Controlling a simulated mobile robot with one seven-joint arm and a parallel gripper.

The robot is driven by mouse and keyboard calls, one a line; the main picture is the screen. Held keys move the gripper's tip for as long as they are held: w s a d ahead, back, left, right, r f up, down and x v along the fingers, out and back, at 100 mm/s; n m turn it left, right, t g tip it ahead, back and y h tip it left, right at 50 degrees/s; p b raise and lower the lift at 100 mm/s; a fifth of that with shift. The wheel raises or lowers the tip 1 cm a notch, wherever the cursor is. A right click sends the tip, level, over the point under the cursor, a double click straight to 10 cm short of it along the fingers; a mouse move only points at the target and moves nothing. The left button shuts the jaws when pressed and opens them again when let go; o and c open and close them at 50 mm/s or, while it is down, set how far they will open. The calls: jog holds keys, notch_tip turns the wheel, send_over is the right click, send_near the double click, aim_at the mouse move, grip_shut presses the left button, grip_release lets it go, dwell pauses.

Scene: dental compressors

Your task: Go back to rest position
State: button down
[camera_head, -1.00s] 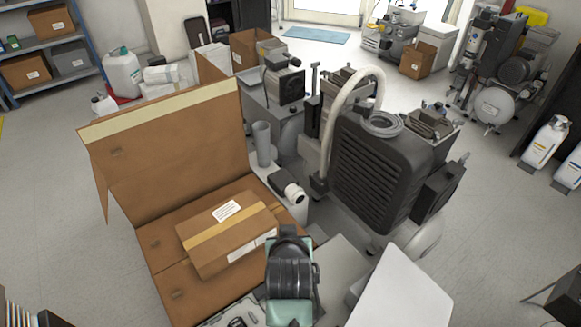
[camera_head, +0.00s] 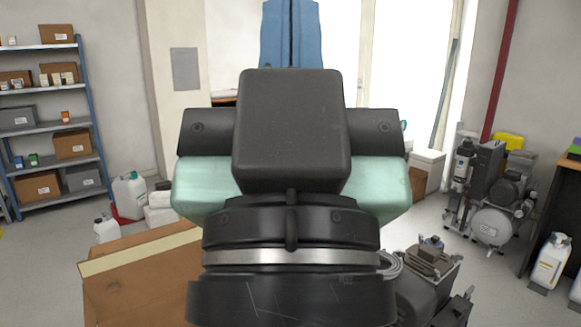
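My raised arm, with black and teal links, fills the middle of the head view. My gripper cannot be made out in this view, so its fingers and anything in them are not shown. Part of a grey compressor unit (camera_head: 428,280) shows at the lower right of my arm, and my arm hides the rest.
Blue-framed shelves (camera_head: 50,125) with boxes stand at the left. A white jug (camera_head: 130,195) is on the floor near them. Compressor equipment (camera_head: 490,190) stands at the right, with a white bottle (camera_head: 551,262) in front.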

notch_tip(320, 180, up, 18)
jog(key=p, duration=1.5)
jog(key=shift+f, duration=0.15)
jog(key=shift+w+f, duration=0.1)
